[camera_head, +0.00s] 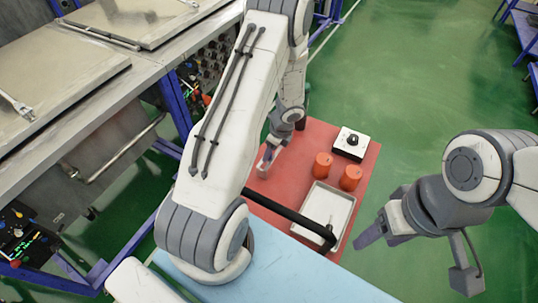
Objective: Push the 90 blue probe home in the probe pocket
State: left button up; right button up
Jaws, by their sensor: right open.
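I cannot make out a blue probe marked 90 in the head view, and no probe pocket is clear. My left arm crosses the middle of the view, and its gripper (268,160) is small over the red table top (300,140). I cannot tell if it is open or holds anything. My right gripper (371,233) is open and appears empty, beside the right edge of the table and apart from the things on it. A white block with a black knob (351,143) stands at the back right of the table.
Two orange cylinders (322,165) stand mid-table. A shallow metal tray (347,205) lies before them, with a small grey piece inside. A black bar (285,212) runs in front. A bench with grey lids (50,75) is at left.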

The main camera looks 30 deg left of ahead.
pick_arm(q)
grip_shut()
jog(key=shift+a+r+p+v, duration=0.1)
jog(key=shift+a+p+v, duration=0.2)
jog(key=shift+p+v, duration=0.85)
jog(key=shift+a+r+p+v, duration=0.1)
jog(key=shift+a+p+v, duration=0.15)
jog(key=shift+p+v, duration=0.85)
jog(key=shift+a+p+v, duration=0.3)
jog(key=shift+p+v, duration=0.7)
jog(key=shift+v, duration=0.2)
jog(key=shift+s, duration=0.1)
